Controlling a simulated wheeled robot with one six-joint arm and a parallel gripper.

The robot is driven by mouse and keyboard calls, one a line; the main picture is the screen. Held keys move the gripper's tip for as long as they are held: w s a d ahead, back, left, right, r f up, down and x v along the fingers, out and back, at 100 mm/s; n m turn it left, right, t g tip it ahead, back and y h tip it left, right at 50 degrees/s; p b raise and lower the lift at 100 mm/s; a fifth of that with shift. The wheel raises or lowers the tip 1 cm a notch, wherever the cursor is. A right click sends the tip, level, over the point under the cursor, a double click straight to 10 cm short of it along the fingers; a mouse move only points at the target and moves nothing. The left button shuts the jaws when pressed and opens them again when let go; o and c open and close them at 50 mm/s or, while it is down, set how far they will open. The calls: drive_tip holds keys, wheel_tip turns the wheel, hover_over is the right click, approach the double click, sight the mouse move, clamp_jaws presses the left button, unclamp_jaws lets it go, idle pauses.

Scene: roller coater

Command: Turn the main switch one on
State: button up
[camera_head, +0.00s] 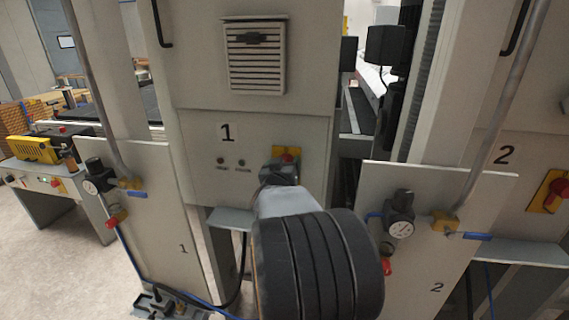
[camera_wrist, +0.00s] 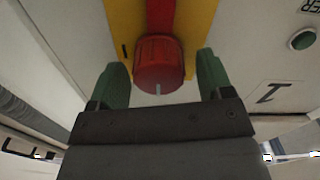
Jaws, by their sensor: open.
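The main switch one is a red rotary knob (camera_wrist: 160,64) on a yellow plate (camera_wrist: 205,22), seen close in the wrist view. A pale mark shows on the knob's face near its lower edge. In the head view the red knob (camera_head: 288,157) and its yellow plate (camera_head: 280,151) sit on the cabinet marked 1 (camera_head: 255,125), partly hidden by my arm. My gripper (camera_wrist: 162,85) is open, with one green fingertip on each side of the knob and visible gaps between. Whether the fingertips reach past the knob's face is hard to tell. In the head view the fingers are hidden.
A second red switch on a yellow plate (camera_head: 548,190) is on cabinet 2 at the right. Pressure gauges (camera_head: 400,215) and blue-handled valves (camera_head: 475,236) stick out from the lower panels on both sides. A green button (camera_wrist: 302,39) is near the knob in the wrist view.

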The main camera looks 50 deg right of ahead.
drive_tip(key=shift+w+d, duration=0.15)
drive_tip(key=shift+d, duration=0.1)
drive_tip(key=c, duration=0.9)
